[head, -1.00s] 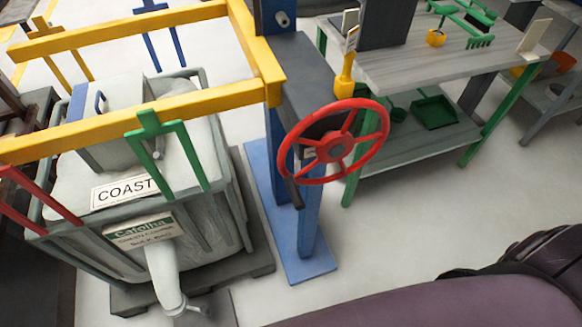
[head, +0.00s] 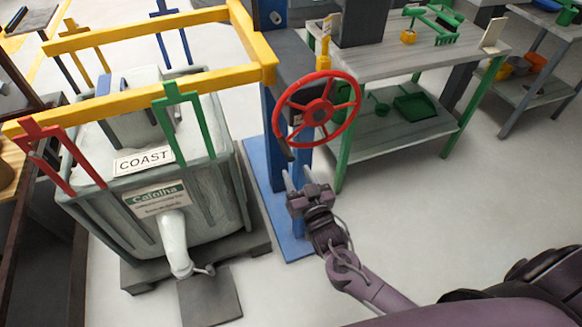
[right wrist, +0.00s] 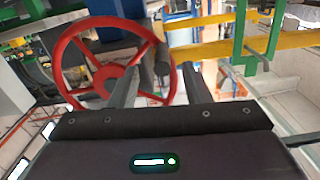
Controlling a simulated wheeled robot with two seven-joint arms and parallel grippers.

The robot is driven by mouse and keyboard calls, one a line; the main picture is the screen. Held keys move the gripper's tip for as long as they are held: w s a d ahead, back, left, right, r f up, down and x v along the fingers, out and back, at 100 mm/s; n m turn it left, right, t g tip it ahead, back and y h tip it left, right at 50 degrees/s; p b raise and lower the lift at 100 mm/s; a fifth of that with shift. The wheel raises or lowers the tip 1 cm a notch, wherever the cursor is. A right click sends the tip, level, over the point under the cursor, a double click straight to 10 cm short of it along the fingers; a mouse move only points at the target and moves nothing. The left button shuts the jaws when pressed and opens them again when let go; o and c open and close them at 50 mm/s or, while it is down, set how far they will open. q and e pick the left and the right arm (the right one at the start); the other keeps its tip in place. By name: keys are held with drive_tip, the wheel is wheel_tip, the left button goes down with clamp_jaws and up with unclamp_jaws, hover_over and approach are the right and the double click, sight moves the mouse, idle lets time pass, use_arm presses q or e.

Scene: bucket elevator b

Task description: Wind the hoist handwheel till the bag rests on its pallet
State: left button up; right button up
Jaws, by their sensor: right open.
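The red hoist handwheel (head: 349,118) is on the blue post, with a dark crank handle (head: 289,153) at its lower left. My right gripper (head: 297,178) is open and empty just below the wheel, with its fingers pointing up toward the handle. In the right wrist view the wheel (right wrist: 62,62) is beyond and left of the open fingers (right wrist: 160,80). The bulky pale bag (head: 148,219), labelled Cafolha, hangs by coloured hooks from yellow beams, above a dark pallet (head: 140,278). I cannot tell whether its base touches the pallet. My left gripper is out of view.
The blue hoist post (head: 268,187) stands on a blue base plate. A grey bench (head: 395,62) with green legs and garden tools is behind the wheel to the right. The floor right of the post is clear.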

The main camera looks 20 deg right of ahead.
sight(288, 151)
drive_tip(key=w, duration=0.1)
drive_tip(key=w+r, duration=0.1)
drive_tip(key=shift+w+r, duration=0.25)
drive_tip(key=shift+w, duration=0.05)
drive_tip(key=w+p, duration=0.1)
drive_tip(key=w, duration=0.3)
drive_tip(key=shift+a, duration=0.1)
drive_tip(key=shift+w+f, duration=0.15)
drive_tip(key=shift+w, duration=0.75)
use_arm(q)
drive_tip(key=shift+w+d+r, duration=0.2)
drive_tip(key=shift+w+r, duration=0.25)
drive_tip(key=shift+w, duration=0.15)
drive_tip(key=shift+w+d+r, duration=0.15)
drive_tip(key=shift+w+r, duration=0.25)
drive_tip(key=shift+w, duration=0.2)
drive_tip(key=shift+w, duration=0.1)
use_arm(e)
drive_tip(key=shift+c, duration=0.2)
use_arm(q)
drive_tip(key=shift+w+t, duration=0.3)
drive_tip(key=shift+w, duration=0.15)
use_arm(e)
clamp_jaws()
